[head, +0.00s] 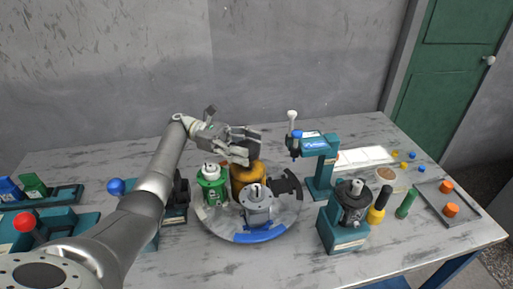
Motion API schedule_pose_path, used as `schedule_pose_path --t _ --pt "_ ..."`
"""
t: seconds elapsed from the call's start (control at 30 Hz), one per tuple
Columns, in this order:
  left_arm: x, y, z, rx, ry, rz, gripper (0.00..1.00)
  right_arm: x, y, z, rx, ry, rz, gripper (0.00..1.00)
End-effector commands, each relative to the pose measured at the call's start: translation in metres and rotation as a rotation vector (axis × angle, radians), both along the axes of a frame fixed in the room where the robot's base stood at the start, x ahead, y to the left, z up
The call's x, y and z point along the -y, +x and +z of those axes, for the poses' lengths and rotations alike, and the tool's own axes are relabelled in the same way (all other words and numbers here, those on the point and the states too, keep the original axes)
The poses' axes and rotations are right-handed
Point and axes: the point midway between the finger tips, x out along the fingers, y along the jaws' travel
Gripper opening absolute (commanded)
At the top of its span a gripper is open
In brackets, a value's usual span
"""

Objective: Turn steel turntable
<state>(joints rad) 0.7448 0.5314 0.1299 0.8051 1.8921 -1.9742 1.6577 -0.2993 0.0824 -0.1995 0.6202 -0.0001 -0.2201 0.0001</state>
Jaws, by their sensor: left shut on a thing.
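The steel turntable (225,224) is a round silvery disc near the middle of the table, with a blue segment (262,234) at its front rim. On it stand a green part (212,188), an amber-brown cylinder (249,178) and a grey motor-like part (258,208). A dark bracket-like piece (288,185) is at its right side. My left gripper (250,145) is over the back of the turntable, by the top of the amber cylinder. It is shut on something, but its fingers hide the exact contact. My right gripper is not in view.
A teal press (320,165) with a white-knobbed lever stands right of the turntable. A teal fixture (340,232), yellow and green bottles and a grey tray (446,203) with orange pieces are farther right. Teal fixtures (60,225) stand at the left. The front table strip is clear.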

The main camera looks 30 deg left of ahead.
Motion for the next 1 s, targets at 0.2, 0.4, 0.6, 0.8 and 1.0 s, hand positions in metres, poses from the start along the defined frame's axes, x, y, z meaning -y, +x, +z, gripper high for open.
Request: schedule_pose_path --t 0.2,0.4,0.6,0.8,1.0 --pt "-0.0074 -0.0049 -0.0025 -0.005 0.004 -0.018 0.14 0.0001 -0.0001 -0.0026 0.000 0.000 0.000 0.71" --pt "-0.0089 -0.0063 -0.0024 -0.005 0.003 -0.024 0.14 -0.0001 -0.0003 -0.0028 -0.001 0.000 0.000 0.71" --pt "-0.0088 -0.0063 -0.0025 -0.005 0.003 -0.024 0.14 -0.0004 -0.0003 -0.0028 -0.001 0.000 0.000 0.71" --pt "-0.0087 -0.0061 -0.0024 -0.005 0.003 -0.024 0.70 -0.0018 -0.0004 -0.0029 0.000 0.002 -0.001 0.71" --pt "-0.0089 -0.0057 -0.0012 -0.002 0.002 -0.022 0.79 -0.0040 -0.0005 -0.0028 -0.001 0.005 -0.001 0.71"
